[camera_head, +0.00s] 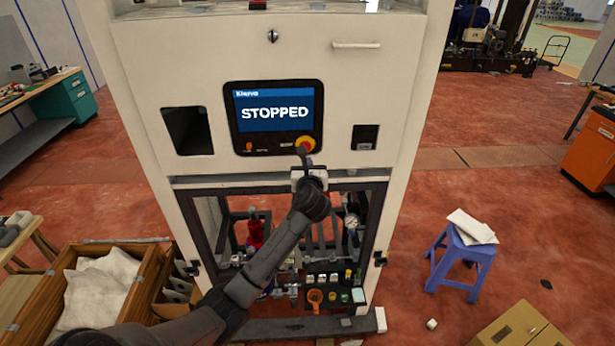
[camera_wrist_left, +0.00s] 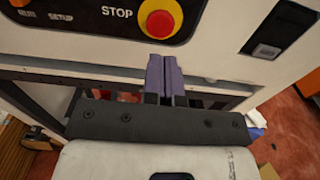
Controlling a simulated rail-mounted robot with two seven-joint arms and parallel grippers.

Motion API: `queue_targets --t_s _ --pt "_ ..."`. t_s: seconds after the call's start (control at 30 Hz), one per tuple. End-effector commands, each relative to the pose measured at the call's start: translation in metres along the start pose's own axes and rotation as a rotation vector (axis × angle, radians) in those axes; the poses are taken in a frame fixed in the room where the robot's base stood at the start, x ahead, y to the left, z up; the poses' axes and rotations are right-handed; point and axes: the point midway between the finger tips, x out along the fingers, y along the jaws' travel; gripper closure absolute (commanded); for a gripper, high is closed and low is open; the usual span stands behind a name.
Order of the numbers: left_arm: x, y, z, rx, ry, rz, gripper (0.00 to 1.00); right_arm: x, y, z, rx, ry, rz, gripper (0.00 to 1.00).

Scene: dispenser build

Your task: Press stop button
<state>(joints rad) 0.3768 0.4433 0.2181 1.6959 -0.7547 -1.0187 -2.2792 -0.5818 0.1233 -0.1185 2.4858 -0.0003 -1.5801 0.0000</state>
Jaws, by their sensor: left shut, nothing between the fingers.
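The red stop button (camera_head: 306,144) on its yellow ring sits at the lower right of the control panel on the white machine. In the left wrist view the red button (camera_wrist_left: 158,20) shows beside the printed word STOP. The panel's screen (camera_head: 273,107) reads STOPPED. My left gripper (camera_head: 302,154) is shut and empty, with its fingertips at the button's lower edge in the head view. In the left wrist view its purple-grey fingers (camera_wrist_left: 165,68) point up at the button, just below it; I cannot tell whether they touch. My right gripper is in neither view.
The machine front has a dark opening (camera_head: 188,130) left of the panel and a small slot (camera_head: 365,137) to the right. An open bay with pipes lies below. A wooden crate (camera_head: 150,290) stands at left, a purple stool (camera_head: 463,262) at right.

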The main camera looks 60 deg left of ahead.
Motion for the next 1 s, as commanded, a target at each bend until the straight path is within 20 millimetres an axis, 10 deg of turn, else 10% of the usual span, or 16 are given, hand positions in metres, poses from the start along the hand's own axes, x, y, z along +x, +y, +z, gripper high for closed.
queue_targets --t_s 0.4,1.0 --pt "-0.063 -0.001 -0.002 0.0 -0.002 -0.002 1.0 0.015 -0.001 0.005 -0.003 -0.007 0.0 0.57" --pt "-0.073 -0.001 0.0 0.0 -0.002 -0.001 1.0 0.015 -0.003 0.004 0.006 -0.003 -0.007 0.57"
